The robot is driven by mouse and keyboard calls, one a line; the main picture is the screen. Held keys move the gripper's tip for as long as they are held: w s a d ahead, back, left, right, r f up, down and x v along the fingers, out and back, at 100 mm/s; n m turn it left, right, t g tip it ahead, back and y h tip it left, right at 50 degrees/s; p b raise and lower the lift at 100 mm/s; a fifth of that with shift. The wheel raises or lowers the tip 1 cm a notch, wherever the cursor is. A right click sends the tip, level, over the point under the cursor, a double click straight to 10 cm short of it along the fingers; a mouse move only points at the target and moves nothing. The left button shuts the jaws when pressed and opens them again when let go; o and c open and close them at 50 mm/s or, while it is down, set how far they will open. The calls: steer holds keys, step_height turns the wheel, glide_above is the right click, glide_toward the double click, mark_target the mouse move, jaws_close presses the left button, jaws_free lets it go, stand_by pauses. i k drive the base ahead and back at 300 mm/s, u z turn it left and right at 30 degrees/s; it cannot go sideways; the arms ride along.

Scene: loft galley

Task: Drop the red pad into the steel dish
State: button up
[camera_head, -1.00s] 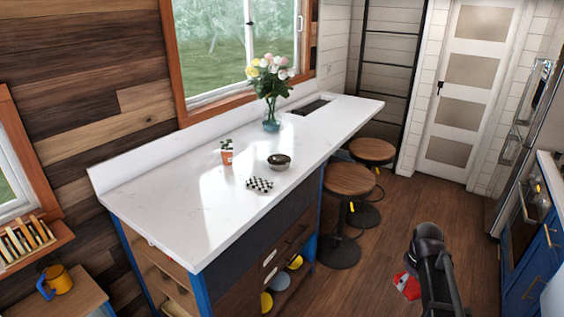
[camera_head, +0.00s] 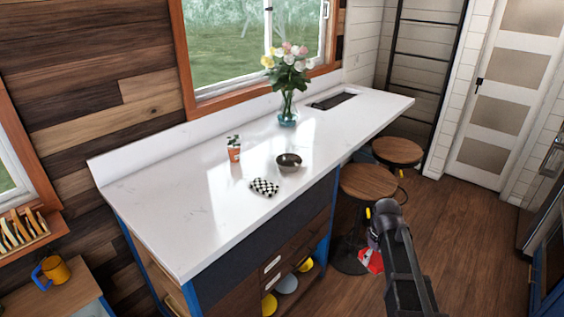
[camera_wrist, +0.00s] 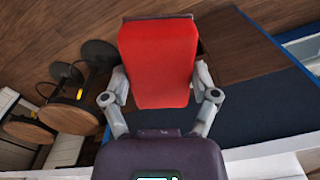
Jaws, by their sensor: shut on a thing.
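The red pad (camera_wrist: 158,62) is held between the fingers of my gripper (camera_wrist: 160,95) in the wrist view. In the head view the red pad (camera_head: 371,261) shows as a red and white piece, partly hidden by my gripper (camera_head: 374,243). My gripper is shut on it, in front of the counter near the stools, over the floor. The steel dish (camera_head: 289,162) is a small dark grey bowl standing upright on the white counter, up and left of my gripper. It looks empty.
The white counter (camera_head: 200,215) also bears a black-and-white checkered pad (camera_head: 264,187), a small potted plant (camera_head: 234,149) and a flower vase (camera_head: 288,110). Two round stools (camera_head: 368,182) stand close beside my gripper.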

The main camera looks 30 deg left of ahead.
mark_target(289, 164)
steer(key=u, duration=0.5)
steer(key=i, duration=0.9)
steer(key=u, duration=0.4)
